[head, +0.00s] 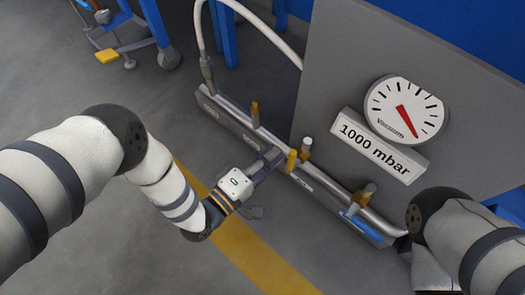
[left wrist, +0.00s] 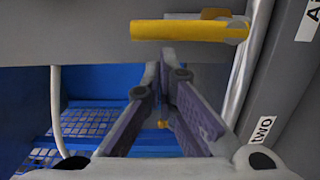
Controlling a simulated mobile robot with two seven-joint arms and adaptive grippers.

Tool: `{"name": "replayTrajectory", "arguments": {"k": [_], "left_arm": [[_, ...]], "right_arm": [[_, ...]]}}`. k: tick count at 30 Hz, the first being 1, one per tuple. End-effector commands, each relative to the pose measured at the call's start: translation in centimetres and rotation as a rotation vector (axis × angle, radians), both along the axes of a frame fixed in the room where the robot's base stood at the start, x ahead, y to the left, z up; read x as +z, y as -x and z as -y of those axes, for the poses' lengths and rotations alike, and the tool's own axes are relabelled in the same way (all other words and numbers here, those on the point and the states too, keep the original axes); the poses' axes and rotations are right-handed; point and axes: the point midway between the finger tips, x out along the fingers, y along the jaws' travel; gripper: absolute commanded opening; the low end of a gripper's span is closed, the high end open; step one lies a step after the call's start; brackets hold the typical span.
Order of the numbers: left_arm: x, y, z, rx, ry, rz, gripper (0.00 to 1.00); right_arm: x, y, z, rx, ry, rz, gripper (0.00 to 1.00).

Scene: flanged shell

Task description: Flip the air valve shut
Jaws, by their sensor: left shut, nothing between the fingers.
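A grey valve rail (head: 228,119) runs diagonally beside the grey panel, with several valves along it. The middle valve has a yellow lever (head: 291,161), which also shows lengthwise across the top of the left wrist view (left wrist: 185,31). A label starting with "A" (left wrist: 312,18) is cut off at that view's right edge. My left gripper (head: 276,155) is shut and empty, its tips close to the middle valve. In the left wrist view the joined fingertips (left wrist: 164,62) are below the yellow lever in the picture; I cannot tell whether they touch. My right gripper is not in view.
A vacuum gauge (head: 406,108) sits above a "1000 mbar" sign (head: 380,146). A pale hose (head: 235,10) arches over the rail.

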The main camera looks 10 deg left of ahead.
Motion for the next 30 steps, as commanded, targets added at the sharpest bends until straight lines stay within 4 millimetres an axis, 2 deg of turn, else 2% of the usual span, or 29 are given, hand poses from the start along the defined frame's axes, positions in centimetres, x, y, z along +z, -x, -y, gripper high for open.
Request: {"name": "replayTrajectory", "arguments": {"k": [11,30], "left_arm": [[0.08,0.07,0.05,0.000,-0.016,0.012,0.00],[0.48,0.60,0.74,-0.001,-0.212,0.155,0.00]], "right_arm": [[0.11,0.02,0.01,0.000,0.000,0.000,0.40],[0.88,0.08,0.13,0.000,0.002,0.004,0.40]]}}
